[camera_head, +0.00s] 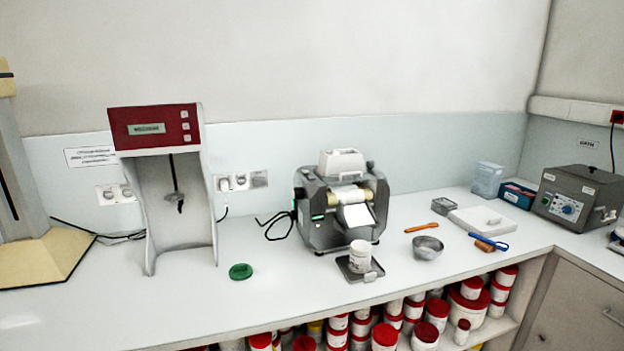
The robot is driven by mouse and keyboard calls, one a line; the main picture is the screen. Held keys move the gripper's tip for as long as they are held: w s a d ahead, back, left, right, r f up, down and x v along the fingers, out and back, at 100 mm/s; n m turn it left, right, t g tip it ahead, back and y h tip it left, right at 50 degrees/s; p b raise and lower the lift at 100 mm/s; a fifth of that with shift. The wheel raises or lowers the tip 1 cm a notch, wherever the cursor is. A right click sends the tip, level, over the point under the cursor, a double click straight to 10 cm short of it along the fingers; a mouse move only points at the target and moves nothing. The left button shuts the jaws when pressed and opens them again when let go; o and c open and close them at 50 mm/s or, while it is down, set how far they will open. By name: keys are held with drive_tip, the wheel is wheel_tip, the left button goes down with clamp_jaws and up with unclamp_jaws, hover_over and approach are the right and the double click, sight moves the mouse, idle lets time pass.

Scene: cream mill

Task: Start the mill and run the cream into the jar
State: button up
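The cream mill (340,212) stands on the bench, a grey machine with a white hopper (342,162) on top. Pale rollers (348,194) show below the hopper, with a white plate (358,216) sloping down at the front. Small green lights or buttons (318,217) show on its left side. A white jar (360,256) stands upright and apparently open on a dark square tray (345,272) in front of the mill, below the plate. A green lid (241,271) lies on the bench to the left. I cannot make out cream at this size. My gripper is not in view.
A red-topped mixer (155,130) stands left of the mill. Right of it are a metal bowl (427,248), an orange spatula (422,227), a white slab (484,221), a blue-handled tool (488,241) and a grey box device (580,195). Red-lidded jars (384,337) fill the shelf below.

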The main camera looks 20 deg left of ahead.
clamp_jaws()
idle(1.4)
